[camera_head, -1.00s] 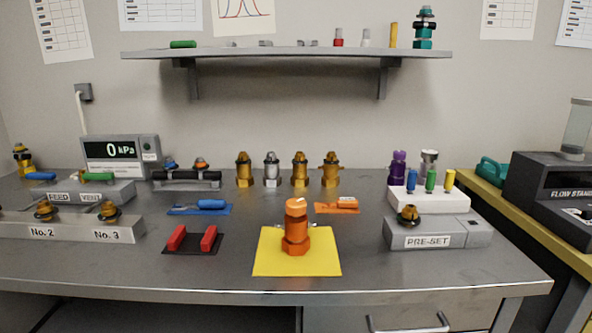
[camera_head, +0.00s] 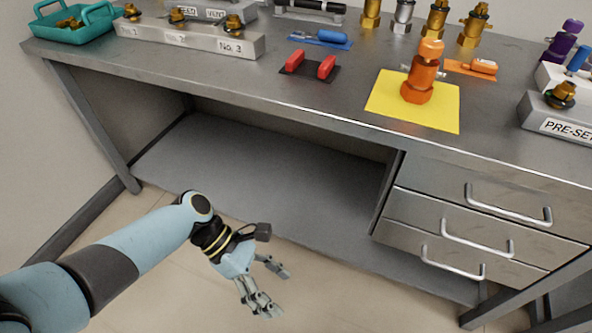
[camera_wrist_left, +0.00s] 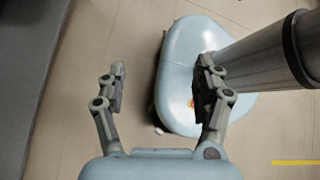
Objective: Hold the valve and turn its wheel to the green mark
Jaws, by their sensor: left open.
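An orange valve (camera_head: 420,75) stands upright on a yellow mat (camera_head: 388,108) on the grey bench top. Its wheel appears to be the rounded orange top; I cannot make out a green mark. My left gripper (camera_head: 274,291) is open and empty, below bench height in front of the lower shelf, well apart from the valve. In the left wrist view its two fingers (camera_wrist_left: 160,85) are spread, with floor and my own base beyond them. My right gripper is not in view.
The bench's front edge (camera_head: 330,118) lies between my left arm and the valve. Drawers with handles (camera_head: 476,238) are under it at right. Red blocks (camera_head: 310,68), an orange tool (camera_head: 482,66) and the PRE-SET block (camera_head: 545,112) flank the mat.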

